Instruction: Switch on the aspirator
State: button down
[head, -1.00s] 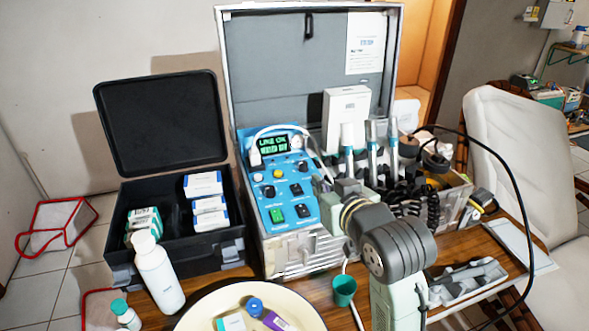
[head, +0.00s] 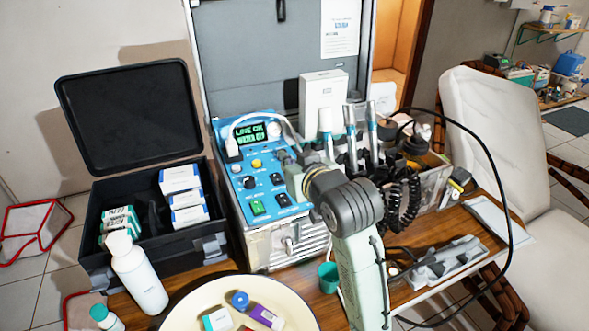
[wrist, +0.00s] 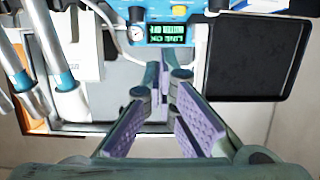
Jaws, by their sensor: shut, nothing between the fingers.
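The blue control panel (head: 238,181) of the dental unit carries a lit green display (head: 251,133), knobs and several rocker switches. The green rocker switch (head: 258,207) is low on the left, with a black switch (head: 283,200) beside it and another black switch (head: 275,178) above. I cannot read which is the aspirator's. My gripper (head: 284,158) is over the panel's right side, near the upper black switch; contact cannot be told. In the wrist view, my gripper (wrist: 161,68) is shut and empty, with purple pads, and the display (wrist: 166,33) appears upside down beyond it.
Handpieces (head: 350,135) with coiled hoses stand right of the panel, close to my arm. A white box (head: 323,95) is behind them. An open black case (head: 205,242) is at left. A cream basin (head: 185,303) and green cup (head: 327,276) are in front.

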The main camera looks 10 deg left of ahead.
aim_at(277, 177)
jog(key=x, duration=0.4)
jog(key=shift+f+b, duration=0.2)
jog(key=shift+b, duration=0.2)
jog(key=shift+w+a+f+b, duration=0.1)
jog(key=shift+f+b, duration=0.5)
jog(key=shift+w+a+f+b, duration=0.1)
jog(key=shift+f+b, duration=0.45)
jog(key=shift+f, duration=0.1)
jog(key=shift+f+b, duration=0.65)
jog(key=shift+f, duration=0.1)
